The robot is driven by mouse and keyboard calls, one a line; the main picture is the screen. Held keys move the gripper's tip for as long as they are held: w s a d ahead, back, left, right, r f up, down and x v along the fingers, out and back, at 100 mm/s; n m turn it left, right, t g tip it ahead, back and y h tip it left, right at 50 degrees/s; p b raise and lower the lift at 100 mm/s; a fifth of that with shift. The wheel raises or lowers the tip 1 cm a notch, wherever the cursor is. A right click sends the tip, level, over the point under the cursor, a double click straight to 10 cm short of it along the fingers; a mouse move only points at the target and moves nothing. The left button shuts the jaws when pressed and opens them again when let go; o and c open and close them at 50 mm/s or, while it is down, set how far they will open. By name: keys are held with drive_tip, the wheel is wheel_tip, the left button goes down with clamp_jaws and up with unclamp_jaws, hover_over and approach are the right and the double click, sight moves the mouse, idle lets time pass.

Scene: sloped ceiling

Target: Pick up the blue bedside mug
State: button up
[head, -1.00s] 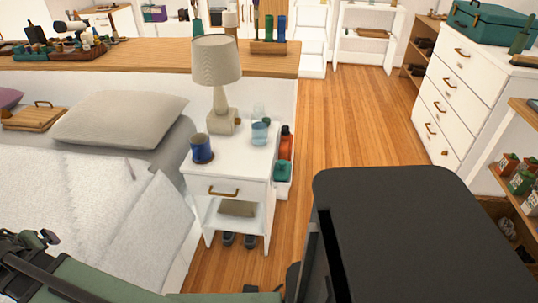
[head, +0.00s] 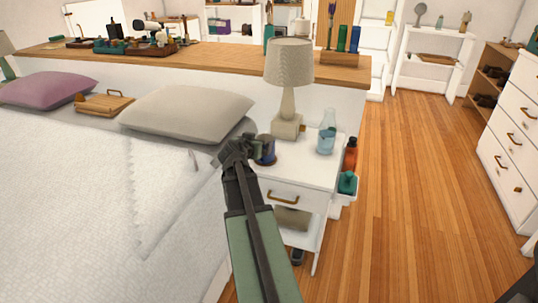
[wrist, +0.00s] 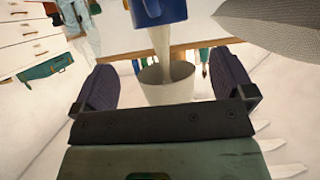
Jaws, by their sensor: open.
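The blue mug (head: 268,149) stands on the left side of the white nightstand (head: 314,168), close to the lamp base. My gripper (head: 238,150) is just left of the mug in the head view and partly overlaps it, so contact cannot be told there. In the wrist view, which is upside down, the mug (wrist: 160,10) shows at the top edge, cut off by the frame. The two dark fingers of my gripper (wrist: 170,80) are wide apart there. The mug does not appear held between them.
A table lamp (head: 288,90) stands right behind the mug. A blue glass carafe (head: 327,135) stands to its right on the nightstand. The bed with a grey pillow (head: 188,115) is on the left. Bare wooden floor (head: 400,200) lies to the right.

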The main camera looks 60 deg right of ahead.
drive_tip(key=b, duration=0.3)
approach(268, 138)
drive_tip(key=x, duration=0.5)
drive_tip(key=shift+a+r, duration=0.1)
drive_tip(key=shift+a, duration=0.05)
drive_tip(key=shift+c, duration=0.3)
drive_tip(key=c, duration=1.2)
